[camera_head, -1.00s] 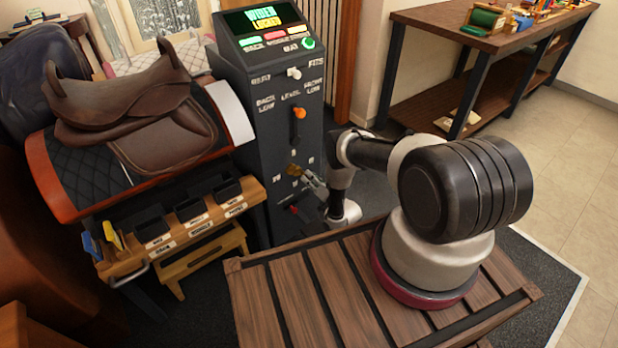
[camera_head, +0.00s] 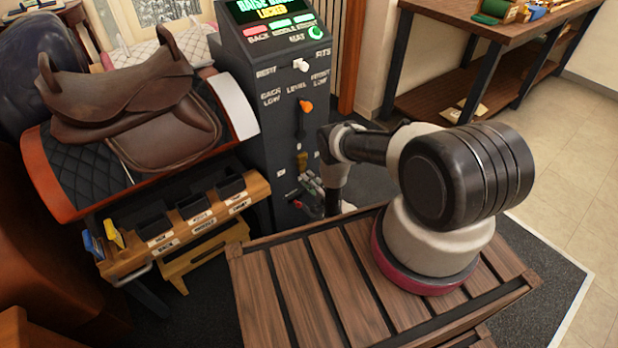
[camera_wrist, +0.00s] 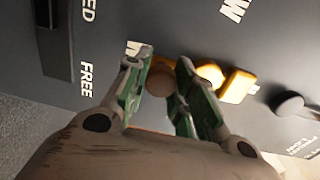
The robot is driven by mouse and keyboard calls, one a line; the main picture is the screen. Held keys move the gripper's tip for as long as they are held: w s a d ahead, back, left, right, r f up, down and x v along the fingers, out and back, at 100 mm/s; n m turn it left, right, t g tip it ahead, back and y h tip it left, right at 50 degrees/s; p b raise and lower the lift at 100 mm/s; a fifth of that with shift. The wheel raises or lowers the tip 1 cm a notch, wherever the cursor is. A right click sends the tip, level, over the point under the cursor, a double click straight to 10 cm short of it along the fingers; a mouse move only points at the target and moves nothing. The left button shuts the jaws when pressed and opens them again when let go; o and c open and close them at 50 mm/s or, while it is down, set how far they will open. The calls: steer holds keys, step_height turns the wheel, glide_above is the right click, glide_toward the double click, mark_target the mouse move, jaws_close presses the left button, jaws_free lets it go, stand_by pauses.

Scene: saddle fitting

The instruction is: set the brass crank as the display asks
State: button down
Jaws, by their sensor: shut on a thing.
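The brass crank (camera_head: 302,162) is on the front of the dark console, below the orange lever. In the wrist view its yellow brass part (camera_wrist: 238,86) lies right of the fingers, and a round brown knob (camera_wrist: 160,82) sits between the green finger pads. My gripper (camera_head: 312,184) is shut on the crank at this knob; in the wrist view the fingertips (camera_wrist: 163,72) stand either side of it.
The orange lever (camera_head: 306,105) stands near LEVEL, and a white switch (camera_head: 300,65) is above it. A dark slot (camera_wrist: 52,40) beside FREE lies near the gripper. The saddle (camera_head: 150,95) is on its stand at left, above a wooden bin rack (camera_head: 258,185).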

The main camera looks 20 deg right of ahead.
mark_target(305, 159)
steer(key=shift+a+r, duration=0.1)
stand_by(0.4)
steer(key=c, duration=1.2)
jaws_free()
steer(key=o, duration=0.7)
step_height(305, 159, up, 10)
steer(key=shift+r, duration=0.2)
steer(key=c, duration=0.7)
steer(key=shift+f, duration=0.15)
